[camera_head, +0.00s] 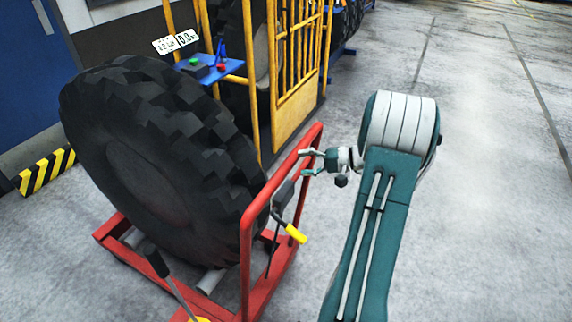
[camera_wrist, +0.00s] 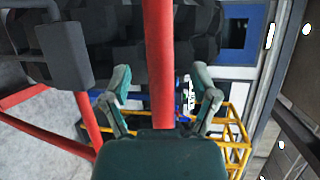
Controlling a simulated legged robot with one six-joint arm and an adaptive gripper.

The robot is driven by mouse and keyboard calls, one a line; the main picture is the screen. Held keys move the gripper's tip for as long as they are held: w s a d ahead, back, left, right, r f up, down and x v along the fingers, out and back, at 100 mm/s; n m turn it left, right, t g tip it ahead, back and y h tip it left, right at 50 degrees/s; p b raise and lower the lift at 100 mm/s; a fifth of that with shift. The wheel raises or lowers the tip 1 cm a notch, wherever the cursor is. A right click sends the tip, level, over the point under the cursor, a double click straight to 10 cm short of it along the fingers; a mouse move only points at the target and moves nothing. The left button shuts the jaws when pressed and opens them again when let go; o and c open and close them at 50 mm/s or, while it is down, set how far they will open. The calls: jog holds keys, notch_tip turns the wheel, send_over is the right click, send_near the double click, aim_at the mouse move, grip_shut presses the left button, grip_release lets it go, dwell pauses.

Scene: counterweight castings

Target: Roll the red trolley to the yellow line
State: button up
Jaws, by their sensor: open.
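The red trolley (camera_head: 246,262) stands on the grey floor in the head view and carries a big black tyre (camera_head: 150,150) upright. Its red push handle (camera_head: 283,170) rises at the right side of the tyre. My gripper (camera_head: 309,163) is at the upper part of this handle. In the wrist view the red handle bar (camera_wrist: 158,65) runs between the two fingers of my gripper (camera_wrist: 164,88). The fingers are spread apart, one on each side of the bar, and do not appear closed on it. No yellow line on open floor is clearly visible near the trolley.
A yellow cage (camera_head: 298,85) with a blue shelf (camera_head: 212,68) of buttons stands behind the tyre. A yellow-and-black striped barrier (camera_head: 46,171) is at the left. A yellow-tipped lever (camera_head: 295,233) sticks out by the handle. Floor to the right is clear.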

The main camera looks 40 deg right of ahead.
aim_at(295, 163)
jog(key=x, duration=0.3)
jog(key=shift+w+a+f, duration=0.15)
jog(key=shift+w, duration=0.25)
jog(key=shift+w+a, duration=0.3)
jog(key=shift+a, duration=0.15)
jog(key=shift+c, duration=0.3)
grip_shut()
